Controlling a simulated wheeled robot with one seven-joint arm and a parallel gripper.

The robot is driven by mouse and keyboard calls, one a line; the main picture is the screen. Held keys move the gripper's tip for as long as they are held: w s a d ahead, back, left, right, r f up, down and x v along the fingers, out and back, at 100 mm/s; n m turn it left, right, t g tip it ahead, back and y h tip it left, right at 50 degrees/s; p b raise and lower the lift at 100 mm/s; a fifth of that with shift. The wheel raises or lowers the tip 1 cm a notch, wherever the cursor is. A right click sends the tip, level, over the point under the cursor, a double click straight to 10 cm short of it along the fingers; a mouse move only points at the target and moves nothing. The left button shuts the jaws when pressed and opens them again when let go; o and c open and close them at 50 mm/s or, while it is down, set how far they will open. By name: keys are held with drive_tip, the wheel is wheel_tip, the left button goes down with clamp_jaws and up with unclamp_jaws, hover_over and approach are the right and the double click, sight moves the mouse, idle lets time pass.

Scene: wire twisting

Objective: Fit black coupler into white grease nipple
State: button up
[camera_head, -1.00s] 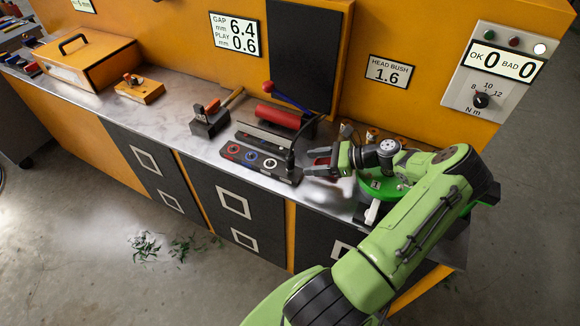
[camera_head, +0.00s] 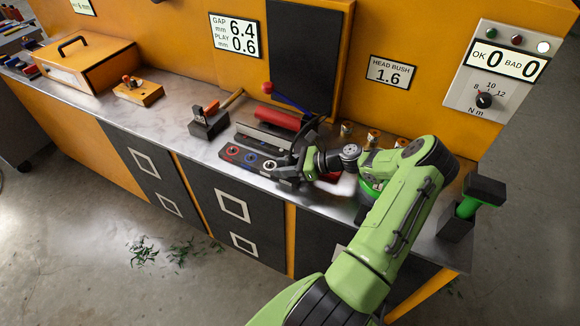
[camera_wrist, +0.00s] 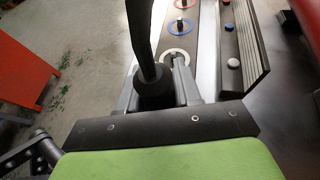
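The block (camera_head: 228,164) on the bench carries red, blue and white rings in a row. The white grease nipple (camera_head: 269,165) is the one nearest my gripper; its white ring also shows in the wrist view (camera_wrist: 177,54). My gripper (camera_head: 284,172) points left at that end. In the wrist view its fingers (camera_wrist: 156,86) lie on both sides of the coupler. Whether they press on it is unclear.
A ribbed black rail (camera_wrist: 248,45) with buttons runs beside the block. A red cylinder (camera_head: 278,118) lies behind it, and a dark holder with a hammer (camera_head: 208,122) stands to the left. Several brass fittings (camera_head: 373,137) stand behind my arm.

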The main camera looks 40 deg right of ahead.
clamp_jaws()
drive_tip(key=shift+r, duration=0.1)
